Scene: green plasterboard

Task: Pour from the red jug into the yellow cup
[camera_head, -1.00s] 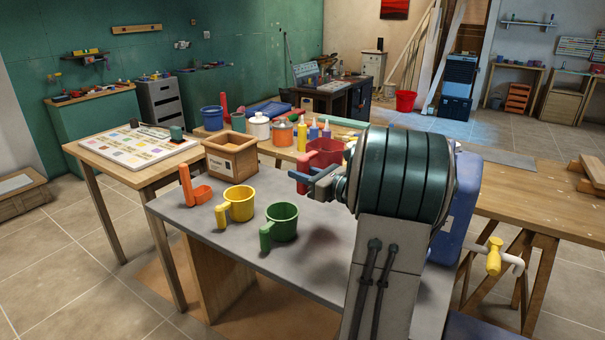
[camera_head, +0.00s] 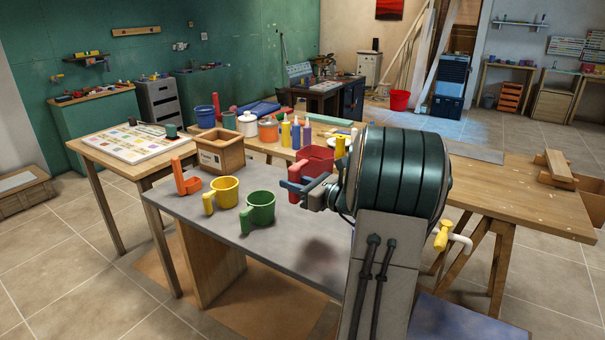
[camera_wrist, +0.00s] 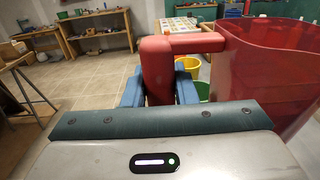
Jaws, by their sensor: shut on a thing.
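The red jug (camera_head: 317,160) is held by its handle in my gripper (camera_head: 305,189), to the right of the cups in the head view. My arm hides part of it. In the wrist view my gripper's blue fingers (camera_wrist: 158,88) are shut around the jug's red handle, and the red jug's body (camera_wrist: 265,75) fills the right side, looking roughly upright. The yellow cup (camera_head: 225,191) stands on the grey table to the left, apart from the jug. In the wrist view the yellow cup (camera_wrist: 188,63) shows partly behind the handle. The jug's contents are not visible.
A green cup (camera_head: 261,207) stands between the yellow cup and my gripper. Bottles and pots stand behind. The grey table's (camera_head: 290,245) front is clear.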

